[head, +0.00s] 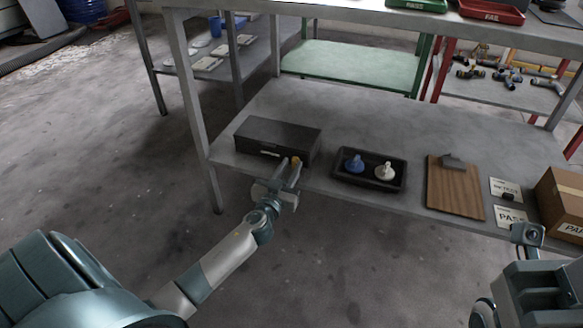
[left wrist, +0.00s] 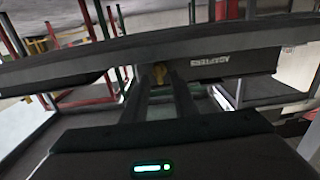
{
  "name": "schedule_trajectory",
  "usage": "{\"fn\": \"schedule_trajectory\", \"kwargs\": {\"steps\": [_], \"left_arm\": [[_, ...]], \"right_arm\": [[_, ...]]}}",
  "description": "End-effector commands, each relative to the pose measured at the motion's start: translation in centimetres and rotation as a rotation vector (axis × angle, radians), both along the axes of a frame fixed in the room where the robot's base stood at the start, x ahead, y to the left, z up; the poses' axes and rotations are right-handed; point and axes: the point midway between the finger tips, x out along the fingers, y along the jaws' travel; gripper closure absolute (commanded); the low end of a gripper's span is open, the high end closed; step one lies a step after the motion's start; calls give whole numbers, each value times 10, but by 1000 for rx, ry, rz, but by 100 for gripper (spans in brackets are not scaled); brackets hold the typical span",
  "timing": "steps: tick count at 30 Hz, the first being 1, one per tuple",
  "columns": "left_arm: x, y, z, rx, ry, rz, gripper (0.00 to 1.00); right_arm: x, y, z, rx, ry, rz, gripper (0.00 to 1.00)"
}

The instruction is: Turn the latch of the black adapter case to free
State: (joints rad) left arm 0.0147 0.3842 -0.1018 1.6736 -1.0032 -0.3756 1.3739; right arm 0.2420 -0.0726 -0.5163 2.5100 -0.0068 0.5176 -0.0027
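The black adapter case (head: 277,138) sits at the left front of the grey lower shelf, its lid down. Its pale label shows on the front, and upside down in the left wrist view (left wrist: 209,60). The small yellow latch (head: 295,161) is on the case front, right of the label; it also shows in the left wrist view (left wrist: 160,72). My left gripper (head: 290,168) is at the latch, its fingertips (left wrist: 158,84) on either side of it. I cannot tell whether the fingers press on it.
A black tray (head: 343,179) with a blue and a white piece stands right of the case. Further right are a clipboard (head: 453,190), cards and a cardboard box (head: 561,201). A table leg (head: 197,120) stands left of the case. The shelf behind is clear.

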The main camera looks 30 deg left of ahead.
Motion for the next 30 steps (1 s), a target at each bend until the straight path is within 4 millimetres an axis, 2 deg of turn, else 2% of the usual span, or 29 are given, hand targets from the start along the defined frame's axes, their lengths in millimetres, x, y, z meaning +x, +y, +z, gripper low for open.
{"fn": "schedule_trajectory", "kwargs": {"steps": [5, 14, 15, 18, 30], "left_arm": [[10, 2, 0, -1, 0, 0, 74], [11, 3, 0, -1, 0, 0, 74], [11, 3, 0, -1, 0, 0, 77], [11, 3, 0, -1, 0, 0, 100], [11, 2, 0, 29, 8, 0, 100]], "right_arm": [[-3, 3, 3, 7, -12, 14, 69], [-3, 3, 4, 4, -14, 12, 69], [-2, 3, 4, 3, -12, 10, 69], [-2, 2, 3, 2, -11, 9, 69], [-1, 2, 2, 1, -8, 7, 69]]}}
